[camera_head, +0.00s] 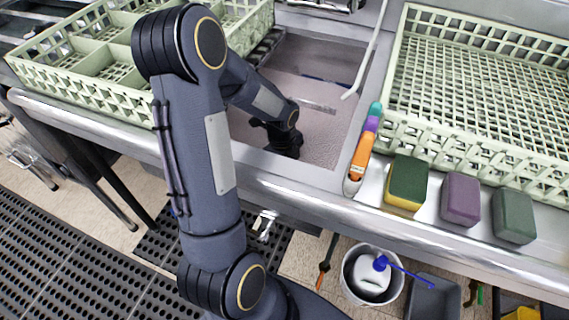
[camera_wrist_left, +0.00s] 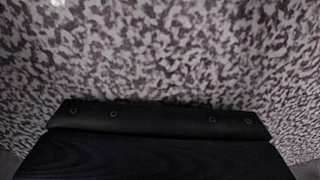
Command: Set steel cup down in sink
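The sink (camera_head: 330,75) is a rectangular steel basin with a pinkish-grey, faintly speckled inside. My left arm reaches over the front edge, and my left gripper (camera_head: 282,142) is down inside the basin near its front left part. Its fingers are dark and mostly hidden by the wrist, so whether they are open or shut does not show. In the left wrist view a mottled grey-and-white surface fills the picture behind a black part of the gripper. I cannot make out the steel cup in either view. My right gripper is not in view.
Pale green dish racks stand left (camera_head: 85,75) and right (camera_head: 480,90) of the sink. A orange-handled tool (camera_head: 361,158) and sponges, one green and yellow (camera_head: 407,182), one purple (camera_head: 461,198), one dark green (camera_head: 513,215), lie along the right front ledge. A white bucket (camera_head: 372,275) stands below.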

